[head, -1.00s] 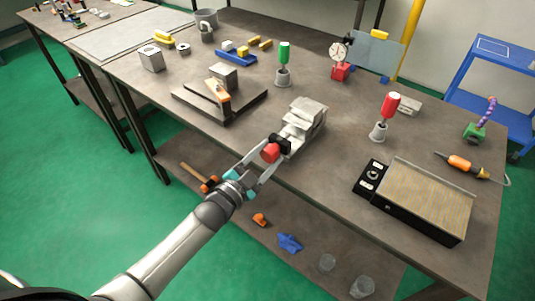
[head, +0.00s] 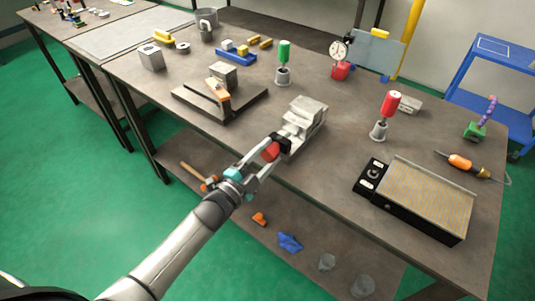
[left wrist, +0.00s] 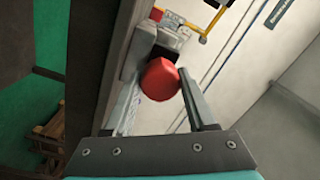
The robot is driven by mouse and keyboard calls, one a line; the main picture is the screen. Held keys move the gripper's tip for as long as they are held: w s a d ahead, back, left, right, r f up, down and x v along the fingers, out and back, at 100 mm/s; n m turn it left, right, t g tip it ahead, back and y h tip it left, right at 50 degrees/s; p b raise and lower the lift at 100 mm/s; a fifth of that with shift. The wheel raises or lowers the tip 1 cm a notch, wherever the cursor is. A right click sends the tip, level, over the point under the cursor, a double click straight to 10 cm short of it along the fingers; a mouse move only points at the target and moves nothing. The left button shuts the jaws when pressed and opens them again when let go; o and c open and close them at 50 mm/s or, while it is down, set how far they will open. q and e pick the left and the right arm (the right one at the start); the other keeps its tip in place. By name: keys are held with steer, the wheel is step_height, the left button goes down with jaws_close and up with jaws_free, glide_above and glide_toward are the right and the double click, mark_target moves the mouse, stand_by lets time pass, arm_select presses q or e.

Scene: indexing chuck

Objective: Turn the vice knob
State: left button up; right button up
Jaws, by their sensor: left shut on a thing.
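The grey vice (head: 303,122) sits near the front edge of the workbench in the head view. Its red knob (head: 270,151) sticks out toward me over the bench edge. My left gripper (head: 270,154) is at the knob, with a finger on either side of it, and is shut on it. In the left wrist view the red knob (left wrist: 160,79) lies between the two fingers, with part of the vice (left wrist: 165,38) behind it. A small gap seems to show beside the knob there, and the exact contact is hard to see. My right gripper is not in view.
A black-edged plate with a metal block (head: 222,98) stands left of the vice. A red-handled tool on a stand (head: 388,112) and a ribbed magnetic table (head: 425,198) stand to the right. The shelf below holds several small items, including a blue piece (head: 290,242).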

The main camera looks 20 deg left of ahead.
arm_select(q)
steer(key=o, duration=1.4)
steer(key=shift+c, duration=0.2)
steer(key=shift+n, duration=0.3)
